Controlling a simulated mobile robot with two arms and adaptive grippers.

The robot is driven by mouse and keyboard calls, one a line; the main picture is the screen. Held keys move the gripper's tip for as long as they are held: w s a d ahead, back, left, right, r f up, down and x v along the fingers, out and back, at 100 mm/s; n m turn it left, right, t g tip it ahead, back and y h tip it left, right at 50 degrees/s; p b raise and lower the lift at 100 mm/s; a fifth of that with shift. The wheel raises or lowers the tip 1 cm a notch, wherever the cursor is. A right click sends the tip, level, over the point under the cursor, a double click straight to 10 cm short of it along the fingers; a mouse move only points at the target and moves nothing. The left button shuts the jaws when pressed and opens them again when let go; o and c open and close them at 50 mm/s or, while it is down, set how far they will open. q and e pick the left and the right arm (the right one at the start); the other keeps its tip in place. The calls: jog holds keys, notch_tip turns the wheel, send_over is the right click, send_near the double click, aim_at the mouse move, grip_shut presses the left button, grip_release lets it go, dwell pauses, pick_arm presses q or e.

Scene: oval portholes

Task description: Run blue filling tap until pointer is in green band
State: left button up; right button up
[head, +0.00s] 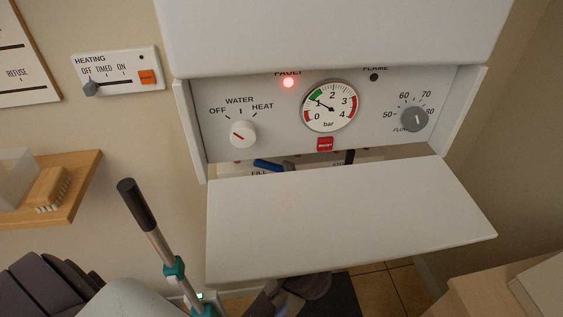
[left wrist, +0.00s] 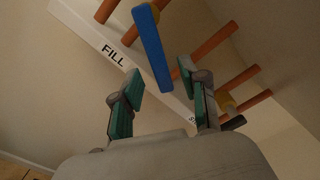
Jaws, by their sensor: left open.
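The blue filling tap (head: 268,165) shows under the boiler panel, above the lowered white flap, beside the partly hidden FILL label. In the left wrist view its long blue lever (left wrist: 152,50) hangs down beside the word FILL. My left gripper (left wrist: 160,75) is open, its two teal-padded fingers on either side of the lever's lower end; I cannot tell whether either touches it. In the head view the flap hides most of this gripper. The pressure gauge (head: 329,112) has its pointer near 1, close to the lower end of the green band (head: 315,95). My right gripper is not in view.
A red fault lamp (head: 288,82) is lit. A red button (head: 325,144) sits below the gauge. A black tap (head: 349,157) hangs to the right of the blue one. The white flap (head: 340,215) juts out below. Copper pipes (left wrist: 212,46) crowd the space around the lever.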

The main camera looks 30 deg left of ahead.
aim_at(281, 168)
pick_arm(q)
jog(key=shift+p+x, duration=0.3)
jog(key=shift+x, duration=1.45)
grip_shut()
